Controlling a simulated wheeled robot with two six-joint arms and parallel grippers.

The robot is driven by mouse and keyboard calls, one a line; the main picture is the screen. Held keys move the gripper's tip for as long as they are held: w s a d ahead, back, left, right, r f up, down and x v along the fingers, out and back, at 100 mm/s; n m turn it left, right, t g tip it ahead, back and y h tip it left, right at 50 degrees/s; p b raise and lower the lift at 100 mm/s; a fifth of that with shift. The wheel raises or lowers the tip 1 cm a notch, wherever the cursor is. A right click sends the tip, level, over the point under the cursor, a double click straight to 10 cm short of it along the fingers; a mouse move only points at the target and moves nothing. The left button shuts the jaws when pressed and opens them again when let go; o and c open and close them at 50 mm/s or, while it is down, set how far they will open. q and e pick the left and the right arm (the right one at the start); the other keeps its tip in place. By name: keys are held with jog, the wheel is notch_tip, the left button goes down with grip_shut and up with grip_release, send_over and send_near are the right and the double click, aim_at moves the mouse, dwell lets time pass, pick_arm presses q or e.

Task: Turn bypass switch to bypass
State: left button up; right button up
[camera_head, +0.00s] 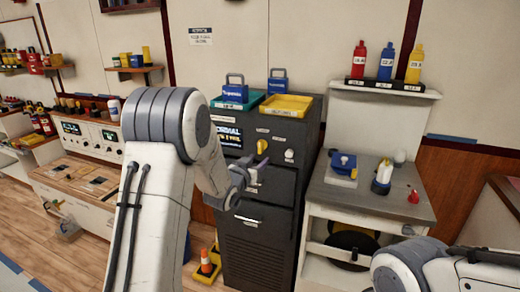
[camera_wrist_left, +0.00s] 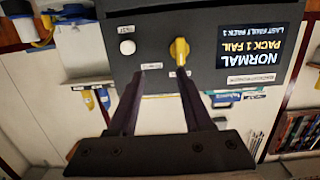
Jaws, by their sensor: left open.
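A dark grey cabinet (camera_head: 258,220) stands in the middle of the head view. Its upper face has a yellow knob (camera_head: 262,146), a white round knob (camera_head: 289,154) and a display (camera_head: 229,136). My left gripper (camera_head: 254,174) is open and empty in front of this face, just below the yellow knob. In the upside-down left wrist view, the yellow knob (camera_wrist_left: 180,50) sits by the right fingertip, and the white knob (camera_wrist_left: 127,47) is left of the fingers (camera_wrist_left: 160,72). The display (camera_wrist_left: 251,45) reads NORMAL, PACK 1 FAIL. Small labels by the knobs are unreadable. I cannot tell whether a finger touches the yellow knob.
An orange cone (camera_head: 206,262) is on the floor. My right arm (camera_head: 430,265) shows at lower right.

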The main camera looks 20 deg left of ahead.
aim_at(259, 144)
pick_arm(q)
jog(key=shift+t, duration=0.7)
jog(key=w+a, duration=0.1)
jog(key=w, duration=0.2)
jog(key=w+a+p, duration=0.1)
jog(key=w, duration=0.2)
jog(key=w+a+p, duration=0.1)
jog(key=w, duration=0.2)
jog(key=shift+w+a+r, duration=0.1)
jog(key=shift+a+r, duration=0.05)
jog(key=shift+r, duration=0.15)
jog(key=shift+w+f, duration=0.1)
jog(key=shift+w, duration=0.75)
grip_shut()
